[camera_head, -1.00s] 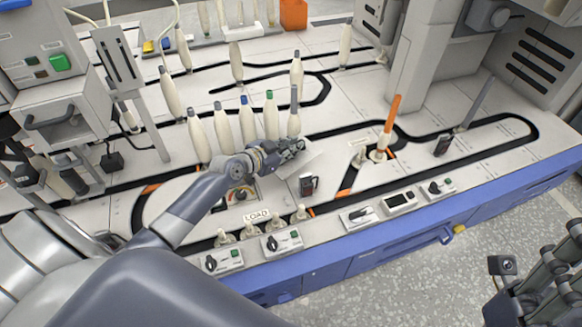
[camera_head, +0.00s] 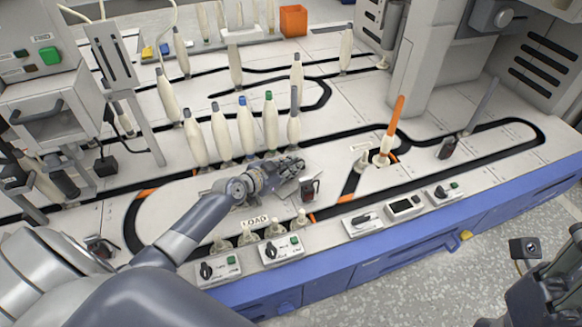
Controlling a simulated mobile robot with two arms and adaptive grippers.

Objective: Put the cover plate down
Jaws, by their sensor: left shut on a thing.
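My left gripper (camera_head: 296,165) is low over the white worktop, in front of the row of bobbins, and shut on the cover plate (camera_head: 288,187). The plate is a thin pale panel that shows only in part below and beside the fingers. It blends with the worktop, so I cannot tell whether it touches it. My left wrist and forearm hide the surface behind the LOAD label. My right gripper (camera_head: 560,275) is partly in view at the lower right edge, away from the table; its fingers are not clear.
Several white bobbins (camera_head: 246,126) with coloured tips stand just behind the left gripper. A small black device (camera_head: 309,190) stands close on its right. Switch boxes (camera_head: 281,250) and small pegs line the front edge. An orange-topped spindle (camera_head: 390,130) stands further right.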

